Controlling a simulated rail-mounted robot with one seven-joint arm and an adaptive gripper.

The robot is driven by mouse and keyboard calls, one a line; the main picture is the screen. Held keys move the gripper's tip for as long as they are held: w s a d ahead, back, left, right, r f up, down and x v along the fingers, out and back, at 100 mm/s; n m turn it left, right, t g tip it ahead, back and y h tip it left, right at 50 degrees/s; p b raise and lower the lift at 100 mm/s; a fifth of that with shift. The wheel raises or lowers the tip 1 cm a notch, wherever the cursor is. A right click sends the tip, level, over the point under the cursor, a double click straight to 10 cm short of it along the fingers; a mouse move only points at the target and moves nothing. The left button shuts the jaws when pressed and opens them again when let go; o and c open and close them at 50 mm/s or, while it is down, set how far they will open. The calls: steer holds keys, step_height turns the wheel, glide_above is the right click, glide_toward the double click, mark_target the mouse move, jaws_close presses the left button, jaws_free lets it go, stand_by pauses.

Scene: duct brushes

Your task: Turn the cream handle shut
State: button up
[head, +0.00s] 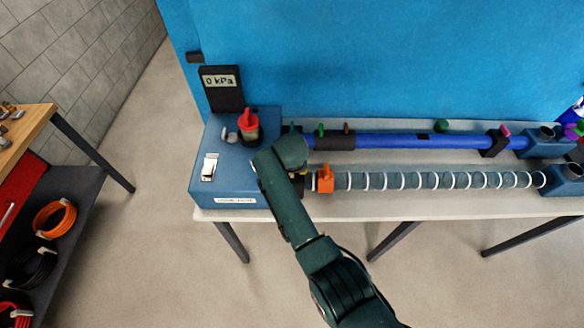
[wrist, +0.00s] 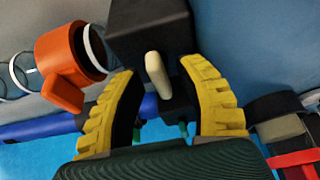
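The cream handle (wrist: 155,72) is a small rounded lever on the face of a black block (wrist: 150,25) in the wrist view. My gripper (wrist: 158,80) has two yellow ribbed fingers spread apart, one on each side of the handle. A gap shows between the handle and each finger, so it is not gripped. In the head view my arm covers the handle and most of my gripper, near the right side of the blue box (head: 228,180).
An orange collar (wrist: 65,70) on the clear ringed hose is close to the left finger; its orange clip (head: 325,180) shows in the head view. A blue pipe (head: 400,140) runs behind. A red-topped part (head: 248,122) and a 0 kPa display (head: 222,88) stand at the left.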

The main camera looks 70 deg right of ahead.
steer(key=shift+r, duration=0.15)
steer(key=shift+r, duration=0.2)
steer(key=v, duration=1.1)
steer(key=shift+a+r, duration=0.2)
steer(key=shift+a, duration=0.05)
